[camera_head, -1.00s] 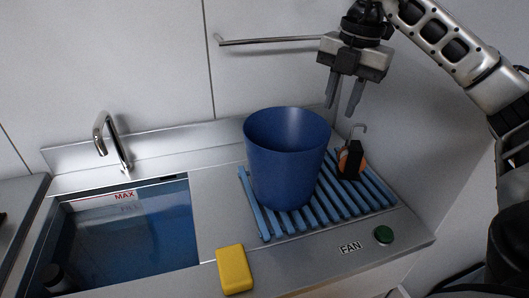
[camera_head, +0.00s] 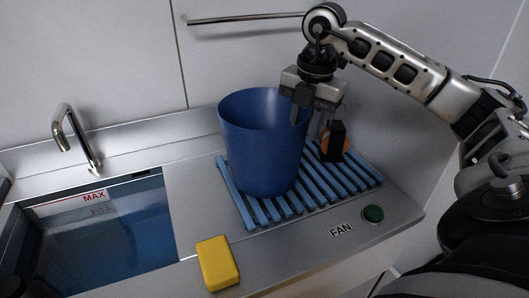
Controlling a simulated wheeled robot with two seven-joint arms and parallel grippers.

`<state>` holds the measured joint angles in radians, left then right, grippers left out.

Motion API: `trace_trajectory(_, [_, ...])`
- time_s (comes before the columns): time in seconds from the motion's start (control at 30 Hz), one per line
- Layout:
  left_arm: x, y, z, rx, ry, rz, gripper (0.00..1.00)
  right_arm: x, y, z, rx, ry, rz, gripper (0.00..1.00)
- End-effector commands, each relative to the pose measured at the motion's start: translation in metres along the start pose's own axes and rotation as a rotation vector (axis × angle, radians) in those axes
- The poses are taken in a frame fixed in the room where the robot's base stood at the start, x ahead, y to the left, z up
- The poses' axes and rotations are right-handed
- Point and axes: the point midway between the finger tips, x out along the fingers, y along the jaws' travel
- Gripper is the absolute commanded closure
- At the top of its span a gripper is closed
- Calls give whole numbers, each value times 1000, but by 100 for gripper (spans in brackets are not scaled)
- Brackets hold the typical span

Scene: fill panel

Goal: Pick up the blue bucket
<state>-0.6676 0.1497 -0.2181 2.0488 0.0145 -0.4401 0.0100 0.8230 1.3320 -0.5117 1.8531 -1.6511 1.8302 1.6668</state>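The blue bucket (camera_head: 262,150) stands upright on the blue slatted rack (camera_head: 232,188) on the counter, its open top facing up. My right gripper (camera_head: 308,122) points down at the bucket's right rim. Its fingers are apart: the left one overlaps the bucket's rim in the picture, and the right one is just outside the wall. I cannot tell whether either finger touches the bucket. My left gripper is not in view.
A black and orange object (camera_head: 335,144) stands on the rack right behind the gripper. A yellow sponge (camera_head: 217,263) lies at the counter's front. A sink (camera_head: 95,225) with a faucet (camera_head: 78,140) is at left.

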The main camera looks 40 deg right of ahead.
Motion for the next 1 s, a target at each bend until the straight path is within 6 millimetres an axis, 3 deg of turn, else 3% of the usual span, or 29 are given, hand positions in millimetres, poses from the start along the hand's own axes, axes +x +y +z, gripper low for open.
trace_trajectory(0.2, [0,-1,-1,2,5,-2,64,28,0,0,0,0,-2,72])
trace_trajectory(0.47, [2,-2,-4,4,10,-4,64,30,1,0,-1,-1,0,72])
trace_trajectory(0.57, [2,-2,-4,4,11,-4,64,30,1,0,0,-1,0,97])
trace_trajectory(0.6, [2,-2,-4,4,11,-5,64,30,1,0,0,-1,0,100])
trace_trajectory(1.0, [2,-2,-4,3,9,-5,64,30,1,0,0,-1,0,100])
